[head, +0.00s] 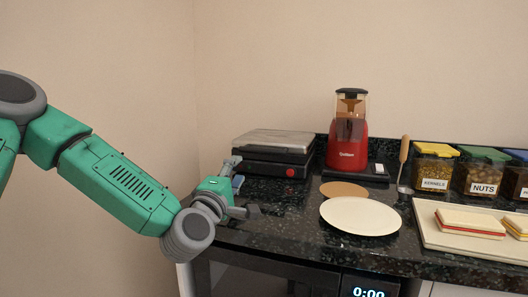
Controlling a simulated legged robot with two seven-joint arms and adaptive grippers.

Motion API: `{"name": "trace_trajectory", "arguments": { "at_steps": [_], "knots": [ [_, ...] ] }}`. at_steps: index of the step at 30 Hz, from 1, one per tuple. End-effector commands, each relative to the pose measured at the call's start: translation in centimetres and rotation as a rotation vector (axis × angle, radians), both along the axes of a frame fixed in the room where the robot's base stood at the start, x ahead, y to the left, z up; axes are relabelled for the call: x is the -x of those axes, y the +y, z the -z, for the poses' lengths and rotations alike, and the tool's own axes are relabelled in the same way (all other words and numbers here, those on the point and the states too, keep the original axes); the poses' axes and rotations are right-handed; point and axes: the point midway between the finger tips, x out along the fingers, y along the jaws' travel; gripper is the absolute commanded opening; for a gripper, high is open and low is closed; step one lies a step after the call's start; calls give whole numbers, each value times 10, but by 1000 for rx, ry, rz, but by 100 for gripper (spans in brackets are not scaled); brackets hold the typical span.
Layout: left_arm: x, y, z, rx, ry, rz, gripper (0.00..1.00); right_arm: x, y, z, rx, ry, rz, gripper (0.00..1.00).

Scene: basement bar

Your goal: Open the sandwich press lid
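The sandwich press (274,157) stands at the back left of the counter, black with a grey metal top and a red round knob on its front. Its lid (275,140) looks down. My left gripper (241,188) is at the counter's left edge, in front of and to the left of the press. Its two fingers are spread apart, one up beside the press's left front corner and one lower over the counter. Nothing shows clearly held between them; a small blue piece there is too small to identify. My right gripper is not in view.
A red blender-like appliance (347,145) stands right of the press. A white plate (360,216) and a brown round mat (344,189) lie in front. A board (440,238) with sandwiches and lidded jars (434,167) are at the right. An appliance with a clock (369,291) is below.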

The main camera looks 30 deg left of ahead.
Motion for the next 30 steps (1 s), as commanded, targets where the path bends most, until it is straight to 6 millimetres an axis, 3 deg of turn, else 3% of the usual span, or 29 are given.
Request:
{"name": "trace_trajectory", "arguments": {
  "at_steps": [5,21,30],
  "knots": [
    [-9,-4,-2,-8,-1,5,36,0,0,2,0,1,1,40],
    [-115,29,4,-2,2,2,36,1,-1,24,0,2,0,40],
    [-143,31,-5,-4,1,4,36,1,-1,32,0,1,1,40]
  ]
}}
